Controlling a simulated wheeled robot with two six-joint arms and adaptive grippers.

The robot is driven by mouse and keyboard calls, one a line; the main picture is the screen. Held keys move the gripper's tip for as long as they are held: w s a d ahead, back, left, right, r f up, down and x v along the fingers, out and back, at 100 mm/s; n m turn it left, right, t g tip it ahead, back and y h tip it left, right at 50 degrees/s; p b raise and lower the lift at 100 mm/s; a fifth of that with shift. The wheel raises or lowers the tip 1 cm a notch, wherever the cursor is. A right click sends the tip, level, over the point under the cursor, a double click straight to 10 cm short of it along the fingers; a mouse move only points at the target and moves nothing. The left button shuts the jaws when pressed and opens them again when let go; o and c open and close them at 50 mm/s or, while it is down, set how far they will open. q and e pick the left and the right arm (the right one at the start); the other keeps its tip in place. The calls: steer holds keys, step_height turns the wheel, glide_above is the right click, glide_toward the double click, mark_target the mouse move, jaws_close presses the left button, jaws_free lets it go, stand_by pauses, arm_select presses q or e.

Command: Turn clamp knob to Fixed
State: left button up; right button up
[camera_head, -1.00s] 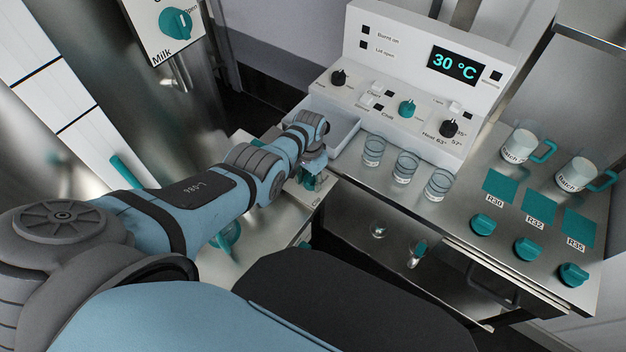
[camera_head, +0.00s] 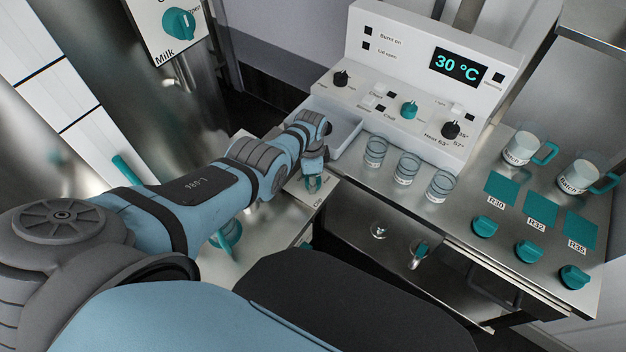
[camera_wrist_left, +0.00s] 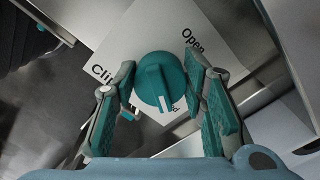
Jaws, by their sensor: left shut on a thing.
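The clamp knob (camera_wrist_left: 160,82) is round and teal with a raised grip bar and a white mark, seen in the left wrist view. Its white mark points toward the bottom of the picture, near a label ending in "ed" that is mostly covered. The white plate (camera_wrist_left: 222,55) behind it also reads "Open" at upper right and "Cli" at left. My left gripper (camera_wrist_left: 160,68) is shut on the knob, with a finger on each side. In the head view my left gripper (camera_head: 313,181) is at the counter corner, and the knob cannot be made out there. My right gripper is not in view.
A white tray (camera_head: 345,132) lies just beyond the left gripper. Several glasses, including the nearest (camera_head: 376,150), stand to its right. The control panel (camera_head: 415,65) shows 30 °C. A teal handle (camera_head: 226,236) stands below my left forearm.

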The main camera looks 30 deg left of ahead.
arm_select(q)
steer(key=shift+w+d, duration=0.15)
steer(key=shift+w, duration=0.05)
steer(key=o, duration=1.2)
steer(key=shift+c, duration=0.2)
steer(key=shift+s, duration=0.1)
step_height(320, 180, up, 12)
